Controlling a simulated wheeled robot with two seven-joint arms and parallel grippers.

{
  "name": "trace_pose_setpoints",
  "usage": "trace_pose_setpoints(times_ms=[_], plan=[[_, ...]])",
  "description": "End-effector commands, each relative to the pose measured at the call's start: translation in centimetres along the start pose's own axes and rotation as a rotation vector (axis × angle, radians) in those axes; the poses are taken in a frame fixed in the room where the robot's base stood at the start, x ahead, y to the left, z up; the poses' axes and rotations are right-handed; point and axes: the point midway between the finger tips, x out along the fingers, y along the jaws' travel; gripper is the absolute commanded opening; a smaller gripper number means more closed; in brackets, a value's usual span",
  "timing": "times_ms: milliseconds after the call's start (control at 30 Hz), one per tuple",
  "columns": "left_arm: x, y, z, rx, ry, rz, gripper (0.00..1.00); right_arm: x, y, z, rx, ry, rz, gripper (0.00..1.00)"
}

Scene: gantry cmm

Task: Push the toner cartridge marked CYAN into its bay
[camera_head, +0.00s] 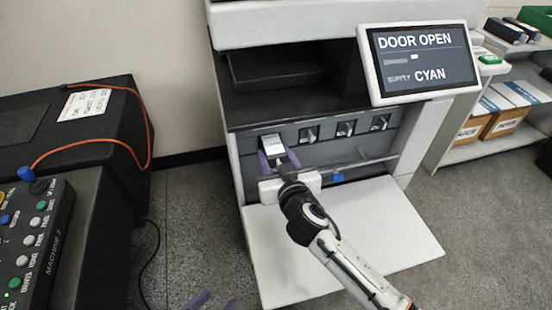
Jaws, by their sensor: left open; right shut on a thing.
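The toner cartridge (273,141) has a white label reading CYAN. It is at the leftmost position in the open printer, and how far in it sits is hard to tell. My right gripper (277,153) is shut on the cartridge, with its purple fingers on either side of the near end. Its white body hides what lies just below. Only the purple fingertips of my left gripper (207,301) show at the bottom edge. It is open and empty, well away from the printer.
The open printer door (400,240) lies flat below the bays. Several grey bay fittings (345,128) line up to the right. A screen (420,62) reads DOOR OPEN, CYAN. A control panel (35,245) and a dark case with an orange cable (140,150) stand left; shelves (470,155) stand right.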

Motion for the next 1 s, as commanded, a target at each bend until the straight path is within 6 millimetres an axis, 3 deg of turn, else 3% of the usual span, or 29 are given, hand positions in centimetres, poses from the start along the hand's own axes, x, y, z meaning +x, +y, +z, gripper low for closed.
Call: trace_pose_setpoints(times_ms=[900, 933, 1000], plan=[[0.5, -0.1, 0.4, 0.0, 0.002, 0.0, 0.45, 1.7, -0.1, -0.8, 0.0, 0.006, -0.002, 0.05], [0.5, -0.1, 0.4, 0.0, 0.002, 0.0, 0.45, 1.7, -0.1, -0.8, 0.0, 0.006, -0.002, 0.44], [0.5, -0.1, 0.4, 0.0, 0.002, 0.0, 0.45, 1.7, -0.1, -0.7, 0.0, 0.006, -0.002, 0.56]])
